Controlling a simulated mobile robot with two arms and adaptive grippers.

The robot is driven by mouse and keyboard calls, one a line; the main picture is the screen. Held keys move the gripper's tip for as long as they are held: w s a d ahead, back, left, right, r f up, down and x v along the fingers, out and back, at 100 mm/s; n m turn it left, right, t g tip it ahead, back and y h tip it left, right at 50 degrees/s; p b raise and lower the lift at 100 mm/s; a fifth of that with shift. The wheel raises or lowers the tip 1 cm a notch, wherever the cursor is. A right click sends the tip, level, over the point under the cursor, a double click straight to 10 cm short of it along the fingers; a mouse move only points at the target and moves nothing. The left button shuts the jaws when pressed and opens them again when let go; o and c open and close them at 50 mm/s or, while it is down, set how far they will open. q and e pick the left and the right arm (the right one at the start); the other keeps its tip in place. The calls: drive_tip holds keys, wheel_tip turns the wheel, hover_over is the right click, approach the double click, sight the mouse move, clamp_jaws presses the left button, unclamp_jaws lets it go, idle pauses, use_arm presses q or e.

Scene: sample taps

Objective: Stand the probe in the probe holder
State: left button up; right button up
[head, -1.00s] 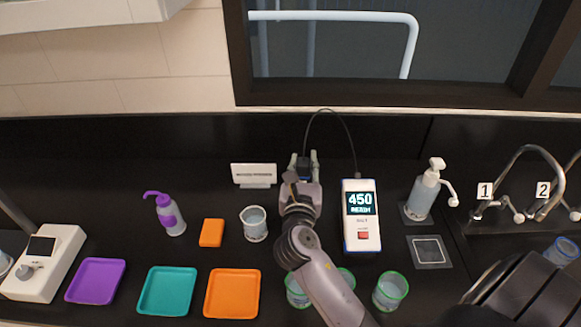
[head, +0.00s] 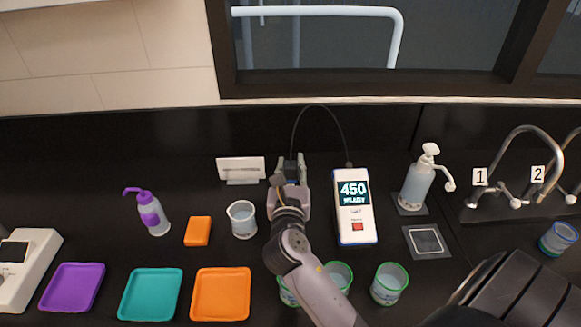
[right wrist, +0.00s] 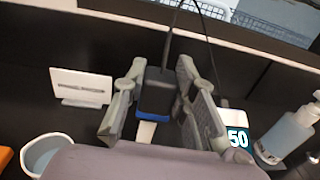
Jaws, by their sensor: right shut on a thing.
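The probe (right wrist: 156,92) shows in the right wrist view as a black body with a blue band, a pale part below and a cable from its top. In the head view only its dark top (head: 292,168) shows. My right gripper (head: 292,172) is shut on it, with one finger on each side in the right wrist view (right wrist: 152,108). The cable loops to the white meter (head: 355,215), which reads 450. The probe's lower end is hidden. I cannot make out the probe holder; it may be hidden behind my gripper. My left gripper is not in view.
A white sign (head: 241,170) and a beaker (head: 242,219) stand left of my right gripper. Green-rimmed cups (head: 389,284) stand in front. A pump bottle (head: 417,187) and two taps (head: 515,190) are at right. Coloured trays (head: 220,295) lie at front left.

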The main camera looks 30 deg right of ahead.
drive_tip(key=shift+p, duration=0.35)
drive_tip(key=shift+f, duration=0.1)
drive_tip(key=shift+f, duration=0.1)
drive_tip(key=shift+f+b, duration=0.3)
drive_tip(key=shift+f, duration=0.25)
drive_tip(key=shift+f+b, duration=1.8)
drive_tip(key=shift+f, duration=1.35)
drive_tip(key=o, duration=1.2)
drive_tip(key=shift+c, duration=0.2)
